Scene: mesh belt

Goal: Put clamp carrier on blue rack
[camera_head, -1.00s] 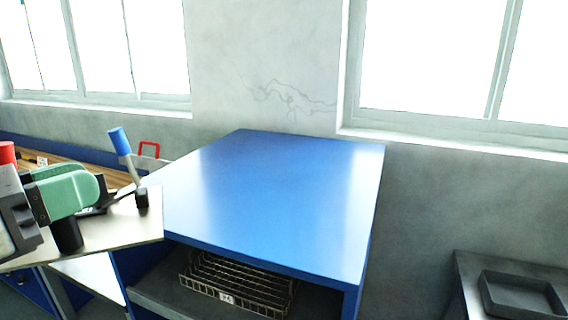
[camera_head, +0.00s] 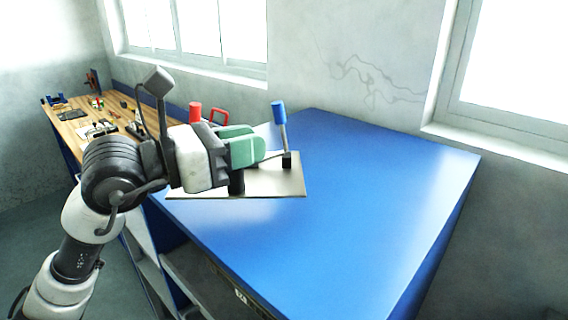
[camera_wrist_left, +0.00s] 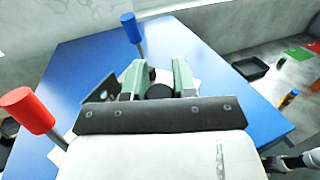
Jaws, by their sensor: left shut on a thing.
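The clamp carrier (camera_head: 285,184) is a pale flat plate with a blue-handled clamp, a red-handled clamp and a black post. My left gripper (camera_head: 245,150), with green fingers, is shut on the carrier, apparently at its post. The plate shows over the left part of the blue rack's (camera_head: 380,205) flat top; I cannot tell whether it touches. In the left wrist view the green fingers (camera_wrist_left: 158,80) stand either side of the dark post, with the carrier's blue handle (camera_wrist_left: 131,28) ahead and red handle (camera_wrist_left: 28,108) at left. Much of the plate is hidden there.
The rack top is clear right of the carrier. A wooden workbench (camera_head: 75,122) with several small tools stands at the back left. A wall with windows runs behind the rack. In the left wrist view a dark tray (camera_wrist_left: 250,68) lies beyond the rack's right side.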

